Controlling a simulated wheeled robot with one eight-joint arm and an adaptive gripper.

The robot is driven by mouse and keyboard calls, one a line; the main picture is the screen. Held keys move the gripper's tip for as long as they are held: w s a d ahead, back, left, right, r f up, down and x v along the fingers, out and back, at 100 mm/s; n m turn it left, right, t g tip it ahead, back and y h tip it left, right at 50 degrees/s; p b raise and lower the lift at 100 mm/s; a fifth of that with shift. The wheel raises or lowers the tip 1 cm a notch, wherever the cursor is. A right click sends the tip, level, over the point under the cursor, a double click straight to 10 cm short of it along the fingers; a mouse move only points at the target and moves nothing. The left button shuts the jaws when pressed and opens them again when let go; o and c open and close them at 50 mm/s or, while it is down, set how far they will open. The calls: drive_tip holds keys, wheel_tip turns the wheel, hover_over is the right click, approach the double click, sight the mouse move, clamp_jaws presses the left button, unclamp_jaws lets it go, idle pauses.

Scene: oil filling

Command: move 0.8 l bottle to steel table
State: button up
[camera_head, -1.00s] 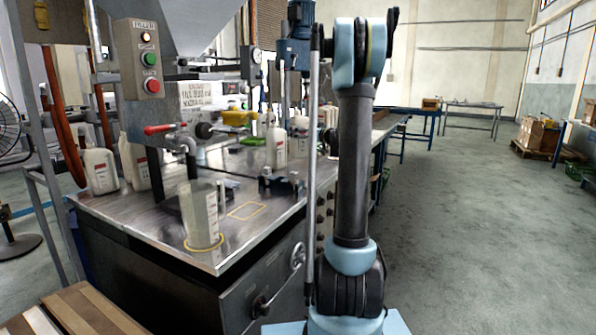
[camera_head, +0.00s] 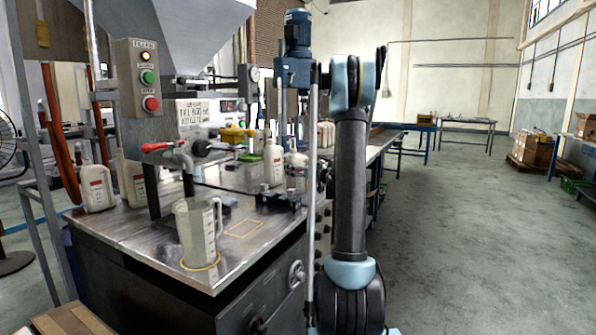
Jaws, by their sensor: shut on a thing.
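Several white bottles with red-marked labels stand on the metal-topped machine table (camera_head: 120,238). One bottle (camera_head: 97,188) is at its left edge, another (camera_head: 131,182) is beside it, and a third (camera_head: 273,162) stands farther back. A fourth bottle (camera_head: 296,168) stands close to my arm in the picture. I cannot read volumes, so I cannot tell which is the 0.8 l bottle. A light-topped table (camera_head: 470,122) stands far back; I cannot tell which table is the steel one. My arm rises at centre right, but my gripper and anything in it are out of sight.
A clear measuring jug (camera_head: 196,236) stands inside a yellow ring on the near tabletop. A red-handled valve (camera_head: 160,147) and a button box (camera_head: 140,78) are above it. Boxes on a pallet (camera_head: 533,150) stand far right. The floor (camera_head: 470,240) right of my arm is clear.

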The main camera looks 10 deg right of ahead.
drive_tip(key=o, duration=1.8)
drive_tip(key=v, duration=1.2)
drive_tip(key=s+a+g, duration=0.1)
drive_tip(key=s+a, duration=0.2)
drive_tip(key=s+a+g, duration=0.2)
drive_tip(key=s+a, duration=0.1)
drive_tip(key=s+a+f+g, duration=0.1)
drive_tip(key=s+a, duration=0.2)
drive_tip(key=s+a+f+g, duration=0.1)
drive_tip(key=s, duration=0.3)
drive_tip(key=s+a+f+m+g+h, duration=0.1)
drive_tip(key=s+a+f+g, duration=0.1)
drive_tip(key=s, duration=0.2)
drive_tip(key=s+a+f+g+h, duration=0.1)
drive_tip(key=s, duration=0.3)
drive_tip(key=shift+s+a+f, duration=0.2)
drive_tip(key=shift+s+a, duration=0.15)
drive_tip(key=shift+s+d+f+m+g+h, duration=0.9)
drive_tip(key=shift+s+d+f+h, duration=0.7)
drive_tip(key=shift+s, duration=2.55)
drive_tip(key=shift+s+d+f+m+g+h, duration=0.85)
drive_tip(key=shift+s+f, duration=1.3)
drive_tip(key=shift+s, duration=2)
drive_tip(key=shift+s+d+f+m+g+h, duration=0.85)
drive_tip(key=shift+s+d+f+h, duration=0.8)
drive_tip(key=shift+s, duration=2.5)
